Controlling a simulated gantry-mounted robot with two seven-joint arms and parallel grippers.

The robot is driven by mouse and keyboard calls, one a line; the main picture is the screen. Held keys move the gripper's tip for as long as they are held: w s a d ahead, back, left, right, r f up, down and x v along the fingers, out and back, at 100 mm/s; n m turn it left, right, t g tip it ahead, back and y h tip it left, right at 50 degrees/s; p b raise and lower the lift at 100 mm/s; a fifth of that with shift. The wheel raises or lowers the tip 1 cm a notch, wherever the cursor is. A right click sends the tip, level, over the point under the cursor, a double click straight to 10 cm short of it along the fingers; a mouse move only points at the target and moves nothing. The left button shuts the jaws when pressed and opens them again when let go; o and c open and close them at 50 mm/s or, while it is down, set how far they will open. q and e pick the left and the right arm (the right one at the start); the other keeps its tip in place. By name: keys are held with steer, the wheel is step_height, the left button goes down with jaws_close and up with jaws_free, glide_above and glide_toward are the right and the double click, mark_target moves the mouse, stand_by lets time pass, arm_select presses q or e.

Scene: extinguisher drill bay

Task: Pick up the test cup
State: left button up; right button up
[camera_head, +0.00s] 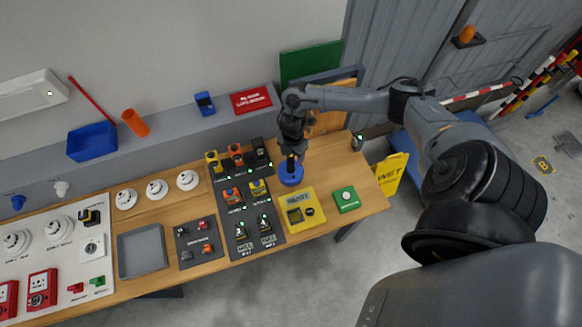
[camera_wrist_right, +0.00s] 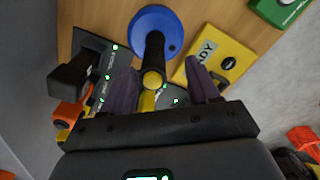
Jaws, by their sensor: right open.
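The test cup appears to be the blue round piece with a black handle and a yellow ring. Its blue part (camera_head: 291,175) rests at the back of the wooden table, right of the dark charging boards. In the right wrist view, the blue cup (camera_wrist_right: 148,22) lies beyond the fingertips, and its black handle runs back between the fingers to the yellow-ringed end. My right gripper (camera_head: 292,152) is above the cup, pointing down. In the wrist view the right gripper (camera_wrist_right: 161,68) is open, with one finger on each side of the handle and visible gaps. My left gripper is not visible.
A yellow device (camera_head: 315,222) and a green box (camera_head: 346,211) stand close by on the right. Black, orange and yellow units (camera_head: 236,155) stand close on the left. A grey tray (camera_head: 126,274) is farther left. Bare wood lies right of the cup.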

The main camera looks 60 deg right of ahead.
mark_target(290, 161)
steer(key=shift+w+a+f+p, duration=0.1)
steer(key=shift+w+f+p, duration=0.15)
steer(key=shift+f, duration=0.85)
steer(key=shift+w+f+p, duration=0.2)
steer(key=shift+f, duration=1.5)
jaws_close()
